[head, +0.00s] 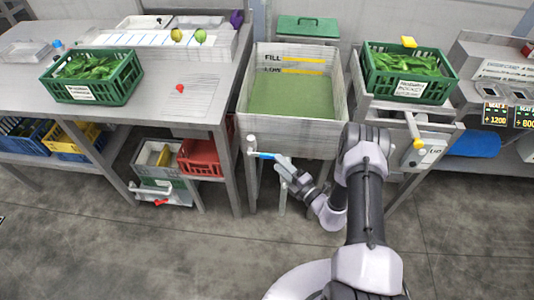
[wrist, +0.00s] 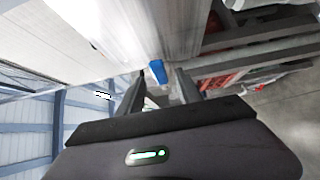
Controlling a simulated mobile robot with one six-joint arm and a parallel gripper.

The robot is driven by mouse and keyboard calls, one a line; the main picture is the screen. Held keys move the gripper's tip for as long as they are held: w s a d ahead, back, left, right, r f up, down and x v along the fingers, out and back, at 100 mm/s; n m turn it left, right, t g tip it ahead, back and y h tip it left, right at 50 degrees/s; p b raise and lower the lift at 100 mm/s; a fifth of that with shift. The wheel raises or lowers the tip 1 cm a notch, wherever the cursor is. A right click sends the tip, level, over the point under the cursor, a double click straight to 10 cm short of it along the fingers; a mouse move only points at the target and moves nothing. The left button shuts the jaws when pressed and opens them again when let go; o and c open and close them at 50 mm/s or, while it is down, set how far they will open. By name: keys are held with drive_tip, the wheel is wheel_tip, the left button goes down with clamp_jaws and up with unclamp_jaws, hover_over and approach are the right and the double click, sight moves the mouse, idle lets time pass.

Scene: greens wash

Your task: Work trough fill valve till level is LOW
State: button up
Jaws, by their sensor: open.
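The trough (head: 243,103) is a pale, open-topped box holding green water (head: 292,97). Its back wall carries a FILL mark (head: 290,59) with a yellow line and a LOW mark (head: 290,71) below it. The water's far edge lies at about the LOW mark, and the lower part of that lettering looks cut off. The fill valve's blue handle (head: 265,155) sticks out under the trough's front left. My gripper (head: 280,162) is open at the handle's right end. In the wrist view the blue handle (wrist: 156,70) shows between my fingertips (wrist: 158,78); contact is unclear.
A left bench (head: 180,95) carries a green crate of leaves (head: 92,80) and a small red item (head: 180,88). Another green crate (head: 405,78) stands right of the trough. A red bin (head: 200,157) sits low to the left. The floor in front is clear.

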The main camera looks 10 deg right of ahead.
sight(270, 155)
drive_tip(key=b+x, duration=0.2)
drive_tip(key=x, duration=0.6)
clamp_jaws()
idle(1.1)
